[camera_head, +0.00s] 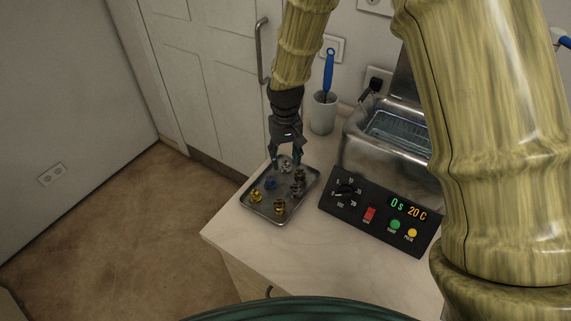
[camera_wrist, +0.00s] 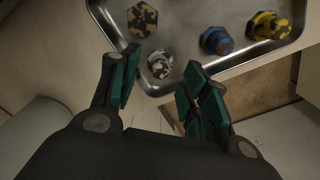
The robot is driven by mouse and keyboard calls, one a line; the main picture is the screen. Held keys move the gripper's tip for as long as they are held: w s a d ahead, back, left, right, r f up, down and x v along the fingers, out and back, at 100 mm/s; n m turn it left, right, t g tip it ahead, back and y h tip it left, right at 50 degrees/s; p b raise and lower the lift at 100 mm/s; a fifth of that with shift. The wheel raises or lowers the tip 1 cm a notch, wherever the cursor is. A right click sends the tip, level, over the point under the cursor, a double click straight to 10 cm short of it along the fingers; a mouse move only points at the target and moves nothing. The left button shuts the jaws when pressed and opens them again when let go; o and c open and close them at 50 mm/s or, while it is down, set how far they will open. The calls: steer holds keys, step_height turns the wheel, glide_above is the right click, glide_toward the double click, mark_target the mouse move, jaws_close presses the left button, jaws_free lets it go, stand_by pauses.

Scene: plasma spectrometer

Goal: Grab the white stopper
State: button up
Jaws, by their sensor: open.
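The white stopper (camera_wrist: 160,64), mottled white and grey, sits in the corner of a metal tray in the wrist view. In the head view it is a small pale shape (camera_head: 285,166) at the tray's far end. My gripper (camera_wrist: 163,72) is open, and the stopper shows between its two green-padded fingertips in the wrist view. In the head view my gripper (camera_head: 287,157) points down over the far end of the tray. I cannot tell whether the fingers touch the stopper.
The metal tray (camera_head: 251,207) holds other stoppers: blue (camera_wrist: 216,40), yellow (camera_wrist: 270,25), and a brown-cream one (camera_wrist: 142,19) close to the left finger. A metal bath with a control panel (camera_head: 375,222) stands at right. A white cup (camera_head: 322,116) with a blue-handled tool stands behind.

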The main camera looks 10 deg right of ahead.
steer(key=shift+f, duration=0.75)
steer(key=c, duration=1)
steer(key=shift+o, duration=0.2)
steer(key=shift+r, duration=0.2)
